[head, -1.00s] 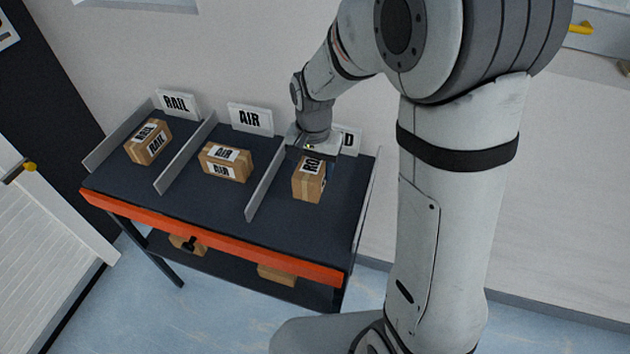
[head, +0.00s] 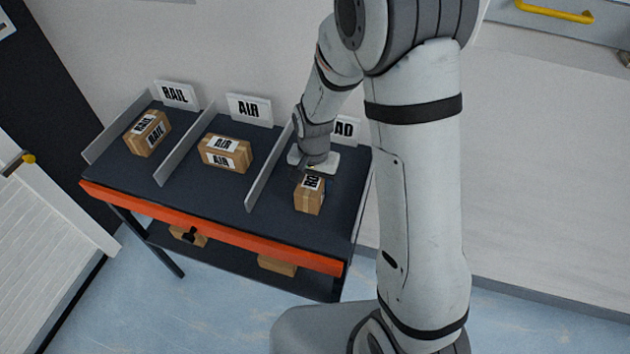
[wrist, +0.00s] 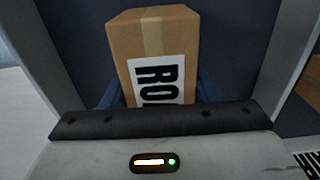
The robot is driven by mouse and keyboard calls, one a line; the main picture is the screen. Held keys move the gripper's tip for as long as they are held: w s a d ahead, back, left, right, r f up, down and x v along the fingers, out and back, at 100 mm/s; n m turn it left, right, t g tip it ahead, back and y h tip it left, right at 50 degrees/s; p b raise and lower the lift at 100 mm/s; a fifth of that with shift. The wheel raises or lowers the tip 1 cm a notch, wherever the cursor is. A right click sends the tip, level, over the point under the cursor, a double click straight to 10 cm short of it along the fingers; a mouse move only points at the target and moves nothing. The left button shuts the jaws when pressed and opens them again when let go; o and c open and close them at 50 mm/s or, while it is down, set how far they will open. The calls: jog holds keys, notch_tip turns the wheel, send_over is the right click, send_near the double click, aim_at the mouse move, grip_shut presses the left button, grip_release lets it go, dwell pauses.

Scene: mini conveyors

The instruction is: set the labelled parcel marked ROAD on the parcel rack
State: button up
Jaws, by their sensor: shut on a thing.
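The ROAD parcel (head: 309,197) is a brown box with a white label, part of which reads "RO". It is in the right-hand bay of the parcel rack (head: 210,262), a dark-topped table with an orange front edge. My gripper (head: 313,176) is above and behind the parcel and shut on it. In the wrist view the parcel (wrist: 152,45) sits between the blue fingers, its label partly hidden by my gripper's body. I cannot tell whether the parcel touches the rack top. The bay's sign (head: 345,130) shows only "AD" behind my arm.
An AIR parcel (head: 225,153) lies in the middle bay and a RAIL parcel (head: 147,133) in the left bay. Low grey dividers (head: 268,178) separate the bays. More boxes (head: 277,265) are on the lower shelf. The front of the right bay is clear.

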jog(key=o, duration=1.2)
notch_tip(320, 180, up, 12)
jog(key=shift+r, duration=0.1)
jog(key=s+d+r+n+t, duration=0.1)
jog(key=s+d+r, duration=0.2)
jog(key=s, duration=0.2)
jog(key=s+d+r+n+t, duration=0.1)
jog(key=s+d+r+n, duration=0.1)
jog(key=s+d+r, duration=0.1)
jog(key=s+d+r+n, duration=0.1)
jog(key=s+d+r, duration=0.1)
jog(key=s+d, duration=0.3)
jog(key=shift+s+r+t, duration=0.2)
jog(key=shift+s, duration=0.6)
jog(key=shift+s+r+t, duration=0.2)
jog(key=shift+s, duration=0.55)
